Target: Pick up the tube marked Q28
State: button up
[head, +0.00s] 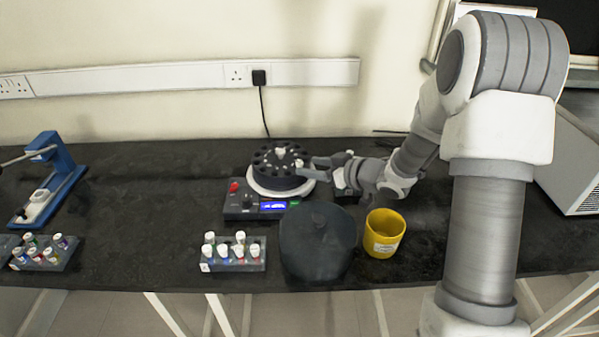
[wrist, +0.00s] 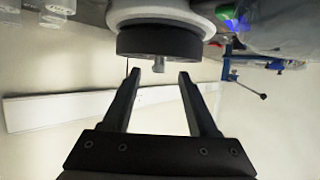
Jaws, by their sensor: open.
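My gripper (head: 322,168) is open, just right of the dark round rotor (head: 268,177) of a centrifuge. I cannot tell whether the stub lies between the fingers. A white-capped tube (head: 299,163) stands at the rotor's right side, near the fingers. Other capped tubes stand in a front rack (head: 230,267) and a left rack (head: 40,265). No Q28 mark is readable.
The centrifuge's control panel (head: 255,207) faces front. A dark lid (head: 318,243) lies before it, with a yellow cup (head: 384,233) to its right. A blue press-like device (head: 62,160) stands at far left. The bench between is clear.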

jog(key=x, duration=0.2)
jog(key=shift+w+a+f, duration=0.15)
jog(key=shift+w+a, duration=0.05)
grip_shut()
